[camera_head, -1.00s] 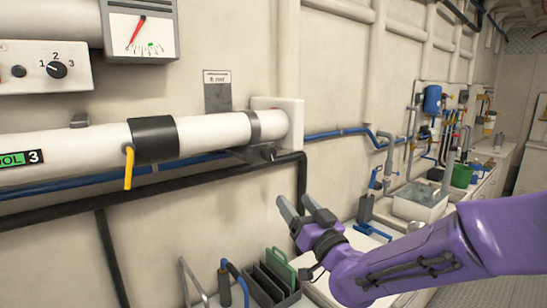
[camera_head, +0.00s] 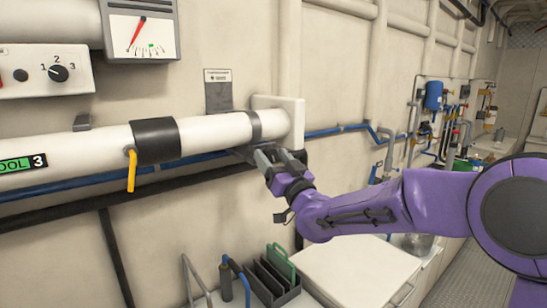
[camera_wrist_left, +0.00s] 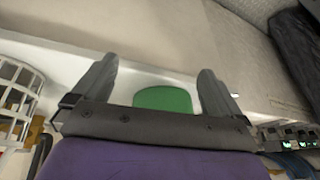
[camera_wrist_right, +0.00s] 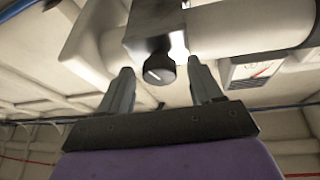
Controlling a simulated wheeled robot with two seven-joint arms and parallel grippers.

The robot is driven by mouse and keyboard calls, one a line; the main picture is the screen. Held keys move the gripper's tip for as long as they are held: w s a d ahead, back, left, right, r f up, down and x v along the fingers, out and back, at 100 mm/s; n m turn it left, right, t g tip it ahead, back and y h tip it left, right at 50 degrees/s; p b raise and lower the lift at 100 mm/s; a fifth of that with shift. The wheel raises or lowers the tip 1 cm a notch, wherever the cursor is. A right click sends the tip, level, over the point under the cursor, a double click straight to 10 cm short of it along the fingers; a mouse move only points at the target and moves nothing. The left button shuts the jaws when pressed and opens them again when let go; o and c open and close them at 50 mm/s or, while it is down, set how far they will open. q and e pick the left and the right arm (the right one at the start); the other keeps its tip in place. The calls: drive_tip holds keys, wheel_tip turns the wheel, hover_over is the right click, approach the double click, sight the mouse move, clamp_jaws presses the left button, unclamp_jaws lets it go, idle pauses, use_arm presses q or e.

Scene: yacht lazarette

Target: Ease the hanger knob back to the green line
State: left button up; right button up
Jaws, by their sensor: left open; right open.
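The hanger knob (camera_wrist_right: 158,70) is a dark round knob with a white pointer line, under the pipe hanger in the right wrist view. My right gripper (camera_head: 274,157) is open just below the hanger clamp (camera_head: 255,126). Its fingertips stand on either side of the knob in the right wrist view, and I cannot tell whether they touch it. In the head view the gripper hides the knob. The gauge (camera_head: 140,30) has a red needle left of a small green mark (camera_head: 151,46). My left gripper (camera_wrist_left: 157,72) is open and empty, out of the head view.
The white pipe (camera_head: 100,142) carries a black band (camera_head: 155,140) and a yellow hook (camera_head: 131,170). A selector panel (camera_head: 45,72) is at the left. A dark rack (camera_head: 275,278) stands below. Black and blue pipes run along the wall close to my right gripper.

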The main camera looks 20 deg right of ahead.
drive_tip(key=c, duration=1.1)
drive_tip(key=shift+o, duration=0.2)
drive_tip(key=n+y+b, duration=0.1)
drive_tip(key=n+b, duration=0.1)
drive_tip(key=n+y+b, duration=0.1)
drive_tip(key=n+b, duration=0.1)
drive_tip(key=b, duration=0.1)
drive_tip(key=shift+f, duration=0.4)
drive_tip(key=shift+d+r+n+g+y+b, duration=0.1)
drive_tip(key=shift+r+n+g+y+b, duration=0.2)
drive_tip(key=shift+n+y+b, duration=0.5)
drive_tip(key=shift+r+n+h+p, duration=0.1)
drive_tip(key=shift+n+h+p, duration=0.2)
drive_tip(key=shift+p, duration=0.15)
drive_tip(key=o, duration=1.1)
drive_tip(key=shift+c, duration=0.2)
